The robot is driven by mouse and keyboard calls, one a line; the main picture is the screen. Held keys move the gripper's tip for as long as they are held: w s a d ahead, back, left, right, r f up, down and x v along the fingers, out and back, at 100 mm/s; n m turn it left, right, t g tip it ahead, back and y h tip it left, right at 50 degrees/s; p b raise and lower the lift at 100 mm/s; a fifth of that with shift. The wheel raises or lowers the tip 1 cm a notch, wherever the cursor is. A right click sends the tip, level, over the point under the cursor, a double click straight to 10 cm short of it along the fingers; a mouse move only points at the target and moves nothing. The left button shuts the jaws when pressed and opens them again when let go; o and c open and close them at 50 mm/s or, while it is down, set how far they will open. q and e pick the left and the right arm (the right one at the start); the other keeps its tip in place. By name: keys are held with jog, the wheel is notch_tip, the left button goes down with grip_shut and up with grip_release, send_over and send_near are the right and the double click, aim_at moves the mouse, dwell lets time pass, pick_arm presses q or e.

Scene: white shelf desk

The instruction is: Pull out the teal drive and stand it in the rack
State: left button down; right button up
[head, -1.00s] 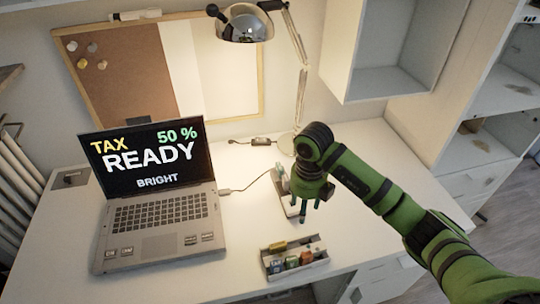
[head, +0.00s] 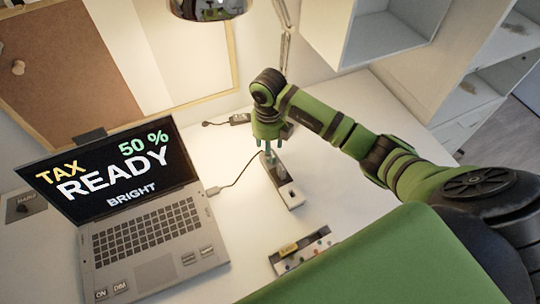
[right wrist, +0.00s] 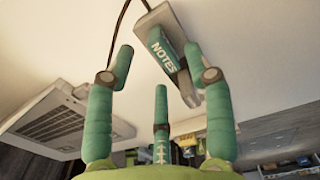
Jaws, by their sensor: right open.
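The teal drive (head: 268,156) stands at the far end of a pale hub (head: 292,197) on the desk, right of the laptop. In the right wrist view its NOTES label (right wrist: 162,50) faces me. My right gripper (head: 268,143) points down over that end of the hub. Its three fingers are spread around the drive's surroundings with a visible gap to the label, and it holds nothing. The rack (head: 327,241) lies nearer on the desk, its right part hidden by my green body. My left gripper is out of view.
An open laptop (head: 150,225) stands at left, with a cable (head: 238,174) running toward the hub. A lamp (head: 210,8) hangs above the back, and a wall shelf (head: 385,35) is at upper right. Desk between hub and rack is bare.

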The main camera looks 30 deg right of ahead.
notch_tip(320, 180, down, 2)
jog(key=shift+f, duration=0.15)
jog(key=shift+w+f, duration=0.1)
jog(key=shift+f, duration=0.15)
jog(key=c, duration=1)
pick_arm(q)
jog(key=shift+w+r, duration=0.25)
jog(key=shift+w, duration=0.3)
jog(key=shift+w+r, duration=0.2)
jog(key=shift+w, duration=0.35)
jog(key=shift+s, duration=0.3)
